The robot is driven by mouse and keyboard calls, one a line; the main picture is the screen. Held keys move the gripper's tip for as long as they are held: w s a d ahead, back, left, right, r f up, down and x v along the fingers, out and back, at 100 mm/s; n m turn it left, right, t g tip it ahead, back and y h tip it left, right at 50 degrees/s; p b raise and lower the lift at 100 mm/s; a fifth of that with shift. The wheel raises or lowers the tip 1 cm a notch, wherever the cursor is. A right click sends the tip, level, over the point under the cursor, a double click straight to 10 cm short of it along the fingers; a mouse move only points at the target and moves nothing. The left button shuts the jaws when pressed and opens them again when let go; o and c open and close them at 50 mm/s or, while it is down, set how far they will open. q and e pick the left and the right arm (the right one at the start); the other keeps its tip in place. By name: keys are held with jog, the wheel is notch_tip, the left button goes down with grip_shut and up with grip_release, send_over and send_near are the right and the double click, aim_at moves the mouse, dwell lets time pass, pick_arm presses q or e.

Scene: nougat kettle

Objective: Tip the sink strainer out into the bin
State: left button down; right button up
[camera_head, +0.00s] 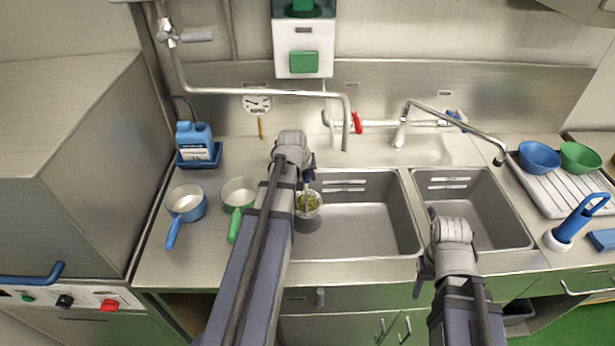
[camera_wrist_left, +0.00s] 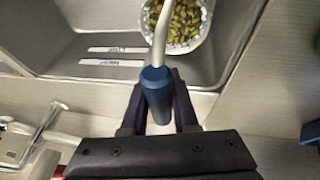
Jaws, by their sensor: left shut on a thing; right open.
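The sink strainer (camera_head: 309,204) is a pale round basket full of green and yellowish bits, with a thin metal stem and blue handle. It hangs over the left edge of the left sink (camera_head: 372,228). My left gripper (camera_head: 307,174) is shut on the handle; in the left wrist view the handle (camera_wrist_left: 156,92) is between the fingers and the basket (camera_wrist_left: 180,40) is seen from above. My right gripper (camera_head: 421,278) is open and empty in front of the sinks. No bin is clearly recognisable; a dark container (camera_head: 519,312) shows partly below the counter at right.
Two pans, one blue-handled (camera_head: 186,204) and one green-handled (camera_head: 239,193), stand left of the sink. Blue (camera_head: 539,157) and green (camera_head: 579,158) bowls sit on the right drainer. Taps (camera_head: 450,115) reach over the sinks. A blue-handled tool (camera_head: 576,222) stands at right.

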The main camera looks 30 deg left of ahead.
pick_arm(q)
jog(key=shift+r+p, duration=3.5)
jog(key=shift+r, duration=0.55)
jog(key=shift+f, duration=0.1)
jog(key=shift+f+b, duration=0.35)
jog(key=shift+b, duration=0.1)
jog(key=shift+r, duration=0.15)
jog(key=shift+d, duration=0.1)
